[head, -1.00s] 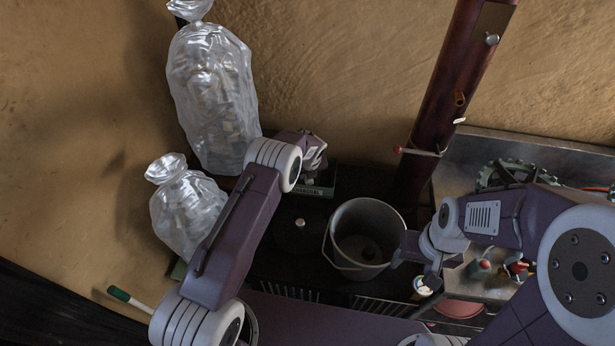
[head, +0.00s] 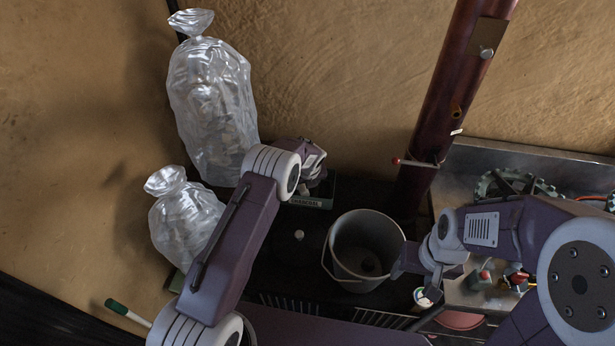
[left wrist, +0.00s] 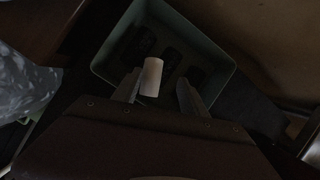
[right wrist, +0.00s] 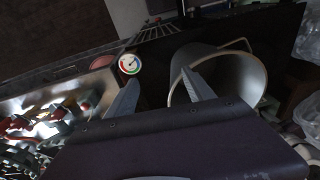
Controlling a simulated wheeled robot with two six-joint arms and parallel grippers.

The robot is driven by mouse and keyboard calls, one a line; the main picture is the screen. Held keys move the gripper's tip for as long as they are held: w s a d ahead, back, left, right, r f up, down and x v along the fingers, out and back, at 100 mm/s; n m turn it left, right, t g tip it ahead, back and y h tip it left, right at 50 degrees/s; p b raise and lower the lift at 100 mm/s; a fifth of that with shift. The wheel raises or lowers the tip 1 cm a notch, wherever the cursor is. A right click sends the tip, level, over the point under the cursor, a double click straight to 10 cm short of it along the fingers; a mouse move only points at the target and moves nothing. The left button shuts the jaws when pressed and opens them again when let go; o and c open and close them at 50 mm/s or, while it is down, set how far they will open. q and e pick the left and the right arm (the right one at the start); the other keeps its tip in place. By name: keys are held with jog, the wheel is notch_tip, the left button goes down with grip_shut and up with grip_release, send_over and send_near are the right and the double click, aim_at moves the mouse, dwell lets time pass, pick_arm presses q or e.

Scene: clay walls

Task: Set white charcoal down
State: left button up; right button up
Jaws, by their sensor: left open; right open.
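The white charcoal (left wrist: 151,77) is a short pale cylinder in the left wrist view. It is at the charcoal box, close to the left-hand finger of my left gripper (left wrist: 160,88). That gripper is open, its fingers reaching over the near rim of the box; I cannot tell whether a finger touches the piece. The green-grey box (left wrist: 217,52) holds several dark pieces. In the head view the box (head: 310,202) shows a charcoal label, and my left arm hides much of it and the white piece. My right gripper (right wrist: 157,84) is open and empty beside the grey bucket (right wrist: 254,72).
The bucket (head: 337,262) stands right of the box on the dark surface. Two clear filled bags (head: 213,110) (head: 184,222) stand at left. A dark red pipe (head: 445,90) rises behind. A gauge (right wrist: 130,64) and a metal counter (head: 545,160) lie on the right.

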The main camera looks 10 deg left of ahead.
pick_arm(q)
jog(key=v, duration=1)
jog(key=shift+r, duration=0.2)
jog(key=shift+s, duration=0.1)
notch_tip(320, 180, up, 4)
send_over(305, 193)
notch_tip(305, 193, up, 4)
jog(key=s+a+n+t, duration=0.1)
jog(key=a, duration=0.1)
jog(key=s+a+r+n+g, duration=0.1)
jog(key=s+a+r+n, duration=0.2)
jog(key=s+n, duration=0.5)
jog(key=s+f+n+g, duration=0.1)
jog(key=s+f+n, duration=0.2)
jog(key=s+n, duration=0.8)
jog(key=s+f+n+g+h, duration=0.1)
jog(key=s+f+n+g, duration=0.1)
jog(key=s+n, duration=0.9)
jog(key=shift+s+d+f+h, duration=0.25)
jog(key=shift+s+f+h, duration=0.1)
jog(key=shift+f, duration=0.35)
